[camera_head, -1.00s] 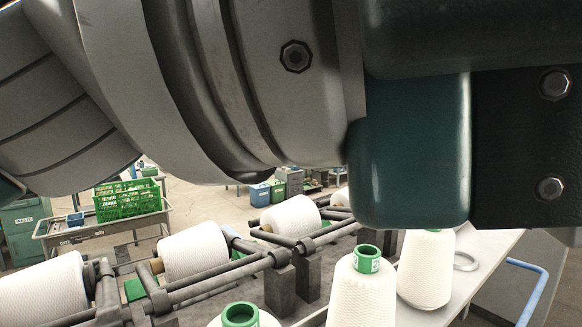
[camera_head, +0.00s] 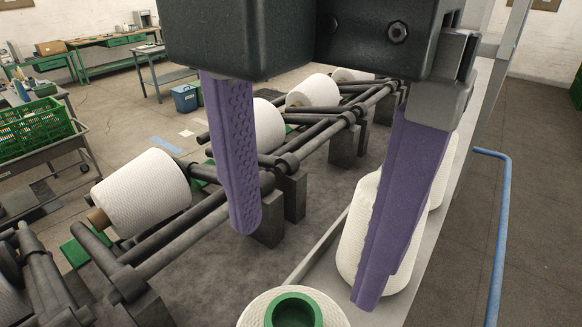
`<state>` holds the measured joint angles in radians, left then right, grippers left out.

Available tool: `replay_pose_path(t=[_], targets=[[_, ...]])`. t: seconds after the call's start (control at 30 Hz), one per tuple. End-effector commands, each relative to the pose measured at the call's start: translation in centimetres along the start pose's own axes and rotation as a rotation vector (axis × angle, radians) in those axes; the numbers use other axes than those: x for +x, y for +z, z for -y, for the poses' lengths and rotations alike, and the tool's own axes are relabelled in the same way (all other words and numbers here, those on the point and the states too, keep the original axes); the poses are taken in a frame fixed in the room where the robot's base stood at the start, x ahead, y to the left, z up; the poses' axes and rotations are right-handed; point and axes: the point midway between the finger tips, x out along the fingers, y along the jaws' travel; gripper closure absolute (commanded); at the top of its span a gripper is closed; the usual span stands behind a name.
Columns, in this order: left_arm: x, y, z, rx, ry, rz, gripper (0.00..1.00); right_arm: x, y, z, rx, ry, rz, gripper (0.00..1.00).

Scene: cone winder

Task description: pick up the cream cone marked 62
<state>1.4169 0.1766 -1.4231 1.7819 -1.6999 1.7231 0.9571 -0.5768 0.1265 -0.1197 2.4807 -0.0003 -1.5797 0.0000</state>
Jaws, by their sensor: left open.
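My left gripper (camera_head: 307,264) hangs in from the top with two purple fingers spread wide; it is open, with nothing between the fingers. A cream cone (camera_head: 258,308) with a green tube top stands at the bottom edge, cut off by the frame, below and in front of the fingertips. A second cream cone (camera_head: 351,240) stands on the shelf behind the right finger, which hides much of it. A third cone (camera_head: 441,170) shows partly behind that finger. No number can be read on any cone, so I cannot tell which is marked 62. My right gripper is not in view.
The winder's dark bars and posts (camera_head: 345,148) run diagonally, carrying several white packages (camera_head: 150,190). The pale shelf (camera_head: 409,293) holds the standing cones. A blue rail (camera_head: 501,225) is at the right. A green crate (camera_head: 35,130) stands on a trolley at the left.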

Motion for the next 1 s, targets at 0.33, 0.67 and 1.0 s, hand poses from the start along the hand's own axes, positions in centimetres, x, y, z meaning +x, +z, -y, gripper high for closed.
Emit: replay_pose_path(t=[0.33, 0.67, 1.0], targets=[[4.3, -0.2, -0.1, 0.0, -0.005, -0.004, 0.18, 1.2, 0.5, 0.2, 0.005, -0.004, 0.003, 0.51], [8.1, -0.3, -0.2, 0.001, -0.005, -0.002, 0.18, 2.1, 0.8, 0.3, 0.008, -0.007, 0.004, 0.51], [8.0, -0.3, -0.2, 0.002, -0.005, -0.002, 0.4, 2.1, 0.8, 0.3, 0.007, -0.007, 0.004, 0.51]])
